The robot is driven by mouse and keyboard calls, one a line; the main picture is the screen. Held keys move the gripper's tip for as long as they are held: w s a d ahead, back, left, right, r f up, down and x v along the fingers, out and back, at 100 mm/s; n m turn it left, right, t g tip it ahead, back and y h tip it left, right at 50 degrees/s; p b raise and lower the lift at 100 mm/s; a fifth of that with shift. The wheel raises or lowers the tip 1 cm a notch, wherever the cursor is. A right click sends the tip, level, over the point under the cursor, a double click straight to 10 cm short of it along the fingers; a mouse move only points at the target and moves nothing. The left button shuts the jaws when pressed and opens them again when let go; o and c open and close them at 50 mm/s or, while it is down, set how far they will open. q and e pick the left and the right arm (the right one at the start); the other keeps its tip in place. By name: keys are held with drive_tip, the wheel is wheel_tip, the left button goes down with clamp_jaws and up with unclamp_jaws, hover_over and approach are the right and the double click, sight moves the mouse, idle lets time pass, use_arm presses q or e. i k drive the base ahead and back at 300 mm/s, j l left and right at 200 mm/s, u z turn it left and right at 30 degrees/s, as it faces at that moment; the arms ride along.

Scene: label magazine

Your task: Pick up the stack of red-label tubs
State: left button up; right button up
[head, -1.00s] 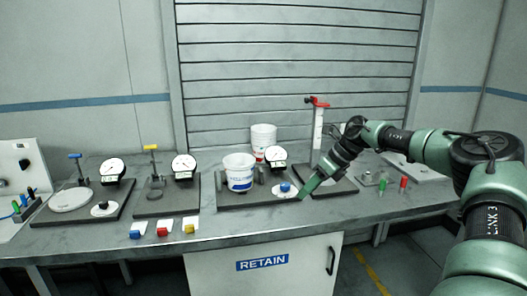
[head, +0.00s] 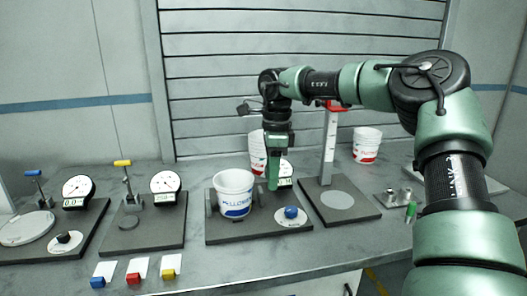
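A white tub stack with a red label (head: 257,145) stands at the back of the bench, behind the blue-label tub (head: 234,192). It is partly hidden by my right gripper (head: 273,186) and wrist; I cannot tell how many tubs it holds. Another white tub with a red label (head: 366,147) stands further right at the back. My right gripper points down in front of the stack, just right of the blue-label tub. I see no tub in it, and its fingers show edge-on, so their opening is unclear. My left gripper is out of view.
A dark fixture plate (head: 255,231) carries the blue-label tub, a dial gauge and a blue knob (head: 291,212). A stand with a red top (head: 331,140) is to its right. More gauge fixtures (head: 150,228) fill the left. Coloured blocks (head: 133,279) lie along the front edge.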

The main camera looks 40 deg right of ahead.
sight(257, 150)
drive_tip(key=i+l, duration=0.9)
drive_tip(key=l, duration=0.2)
